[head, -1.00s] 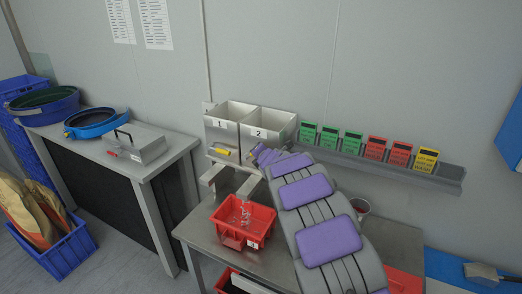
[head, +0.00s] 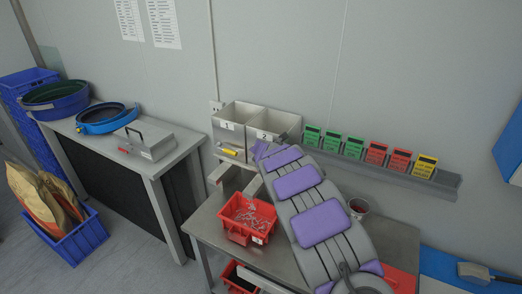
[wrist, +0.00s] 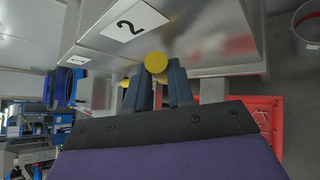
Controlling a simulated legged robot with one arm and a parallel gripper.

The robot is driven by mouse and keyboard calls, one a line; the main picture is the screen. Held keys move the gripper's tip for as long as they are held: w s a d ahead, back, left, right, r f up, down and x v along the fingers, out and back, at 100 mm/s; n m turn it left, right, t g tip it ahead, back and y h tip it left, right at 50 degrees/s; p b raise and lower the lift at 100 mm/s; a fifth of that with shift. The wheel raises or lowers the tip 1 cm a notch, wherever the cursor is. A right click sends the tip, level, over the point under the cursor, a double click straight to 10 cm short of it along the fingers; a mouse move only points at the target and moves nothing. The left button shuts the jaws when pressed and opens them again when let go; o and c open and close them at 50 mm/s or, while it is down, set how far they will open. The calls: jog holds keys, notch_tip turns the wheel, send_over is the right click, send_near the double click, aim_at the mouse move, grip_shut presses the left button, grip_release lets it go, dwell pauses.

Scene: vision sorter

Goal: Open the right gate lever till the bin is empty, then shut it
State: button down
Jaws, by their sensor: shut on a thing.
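Two grey bins stand side by side, labelled 1 (head: 229,114) and 2 (head: 275,122). Bin 2 is on the right; the wrist view shows its label (wrist: 135,23). In the wrist view my gripper (wrist: 161,76) is shut on the yellow-ended lever (wrist: 155,62) under bin 2. In the head view my arm hides this lever and much of the gripper. Bin 1's yellow lever (head: 231,152) is free. A red crate (head: 240,235) below the chutes holds a heap of small shiny parts (head: 256,214). The inside of bin 2 cannot be judged.
My purple arm crosses the metal table (head: 210,222). A small cup (head: 358,207) stands right of it. A wall rail (head: 390,175) holds several coloured cards. A side bench (head: 95,140) with sieves and a grey box stands left.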

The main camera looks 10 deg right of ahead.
jog(key=c, duration=1)
grip_release()
jog(key=shift+w+a, duration=0.1)
jog(key=shift+a, duration=0.05)
jog(key=shift+o, duration=0.2)
jog(key=v, duration=1.7)
jog(key=shift+s, duration=0.25)
